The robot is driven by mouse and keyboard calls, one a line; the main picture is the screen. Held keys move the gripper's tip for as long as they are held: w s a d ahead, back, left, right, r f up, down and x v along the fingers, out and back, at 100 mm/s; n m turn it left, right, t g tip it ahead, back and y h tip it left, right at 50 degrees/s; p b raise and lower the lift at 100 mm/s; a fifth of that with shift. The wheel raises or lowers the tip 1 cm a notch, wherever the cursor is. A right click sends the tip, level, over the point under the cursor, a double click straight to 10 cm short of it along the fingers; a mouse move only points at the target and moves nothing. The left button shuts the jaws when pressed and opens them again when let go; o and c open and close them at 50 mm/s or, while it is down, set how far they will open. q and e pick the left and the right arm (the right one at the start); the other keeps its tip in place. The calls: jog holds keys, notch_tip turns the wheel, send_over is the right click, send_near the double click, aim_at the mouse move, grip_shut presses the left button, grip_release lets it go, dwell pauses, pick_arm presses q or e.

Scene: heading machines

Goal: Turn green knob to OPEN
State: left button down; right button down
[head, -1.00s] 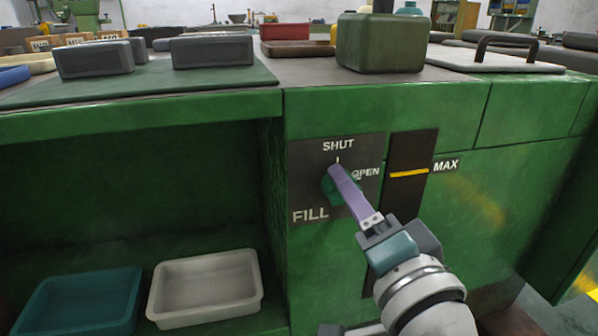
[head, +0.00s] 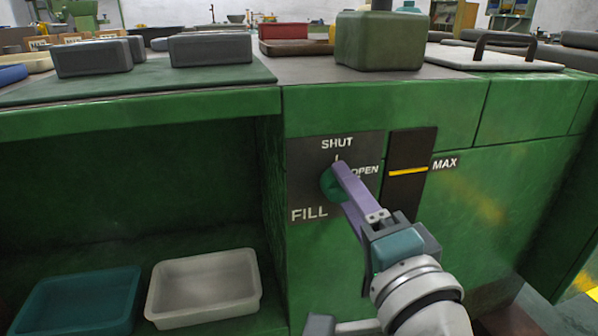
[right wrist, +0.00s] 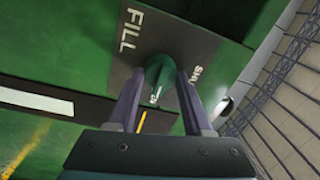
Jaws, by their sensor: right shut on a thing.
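The green knob (head: 328,184) sits on a dark panel (head: 305,160) on the green machine's front. SHUT is printed above it, OPEN to its right and FILL below left. My right gripper (head: 340,170) reaches it from the lower right, its purple fingers partly covering it. In the right wrist view, the knob (right wrist: 160,72) is between the two fingers of the right gripper (right wrist: 161,76), which are shut on it. A white mark on the knob faces the bottom of that view; I cannot tell exactly where it points. My left gripper is not in view.
A dark gauge strip (head: 408,150) with a yellow line and MAX label is right of the panel. A teal tray (head: 80,300) and a white tray (head: 204,288) stand in the open bay at left. Boxes and a green container (head: 380,42) stand on top.

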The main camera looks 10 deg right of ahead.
jog(key=shift+c, duration=1.6)
grip_release()
jog(key=s+p, duration=0.1)
jog(key=s, duration=0.9)
jog(key=shift+d+f, duration=0.15)
jog(key=shift+f, duration=0.2)
jog(key=shift+p, duration=0.3)
